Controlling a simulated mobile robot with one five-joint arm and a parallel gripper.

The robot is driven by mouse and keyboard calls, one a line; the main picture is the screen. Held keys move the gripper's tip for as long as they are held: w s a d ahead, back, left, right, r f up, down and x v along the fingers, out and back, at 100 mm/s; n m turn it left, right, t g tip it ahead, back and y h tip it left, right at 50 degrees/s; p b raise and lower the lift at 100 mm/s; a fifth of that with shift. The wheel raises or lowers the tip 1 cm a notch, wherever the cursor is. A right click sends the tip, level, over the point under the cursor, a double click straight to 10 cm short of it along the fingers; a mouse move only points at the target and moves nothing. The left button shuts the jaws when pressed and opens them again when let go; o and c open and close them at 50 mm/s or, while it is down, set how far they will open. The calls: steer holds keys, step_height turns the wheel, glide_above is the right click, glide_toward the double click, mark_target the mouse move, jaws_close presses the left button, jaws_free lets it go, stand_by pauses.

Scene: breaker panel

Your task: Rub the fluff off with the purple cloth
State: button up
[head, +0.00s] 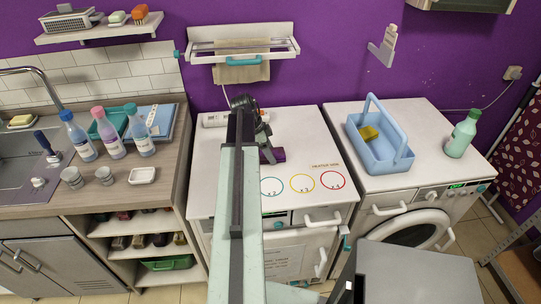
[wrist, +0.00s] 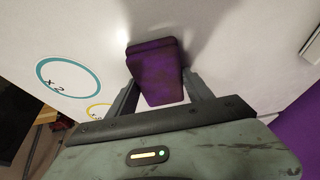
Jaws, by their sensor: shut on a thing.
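The purple cloth (wrist: 155,62) is a folded, dark-blotched pad between the two fingers of my gripper (wrist: 161,88) in the wrist view. The gripper is shut on it. In the head view the purple cloth (head: 279,155) shows as a small patch at the end of my gripper (head: 267,155), over the white appliance top (head: 300,135). I cannot tell whether the cloth touches the top. No fluff can be made out in either view; my arm hides part of the top.
Blue, yellow and red rings (head: 301,183) marked x2, x3 and x4 lie near the front of the top. A power strip (head: 215,119) lies at its back left. A blue caddy (head: 380,145) and green bottle (head: 461,134) stand on the right machine. Bottles (head: 108,132) stand on the left counter.

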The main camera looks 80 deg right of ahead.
mark_target(277, 148)
steer(key=shift+w+d, duration=0.25)
steer(key=shift+d, duration=0.35)
steer(key=shift+w+d, duration=0.2)
steer(key=shift+d, duration=0.4)
steer(key=shift+s+d, duration=0.25)
steer(key=shift+s, duration=0.5)
steer(key=shift+s+d, duration=0.2)
steer(key=shift+s, duration=0.5)
steer(key=shift+s+a+f, duration=0.1)
steer(key=shift+s+a, duration=0.7)
steer(key=shift+a, duration=1.3)
steer(key=shift+s+a+r, duration=0.1)
steer(key=shift+s+a, duration=0.7)
steer(key=shift+a, duration=1.3)
steer(key=shift+s+a+f, duration=0.1)
steer(key=shift+s+a, duration=0.7)
steer(key=shift+a, duration=1.3)
steer(key=shift+s+d, duration=0.35)
steer(key=shift+s, duration=0.4)
steer(key=shift+s+d, duration=0.35)
steer(key=shift+s, duration=0.35)
steer(key=shift+w+d, duration=0.35)
steer(key=shift+d, duration=0.45)
steer(key=shift+w+d, duration=0.3)
steer(key=shift+d, duration=0.45)
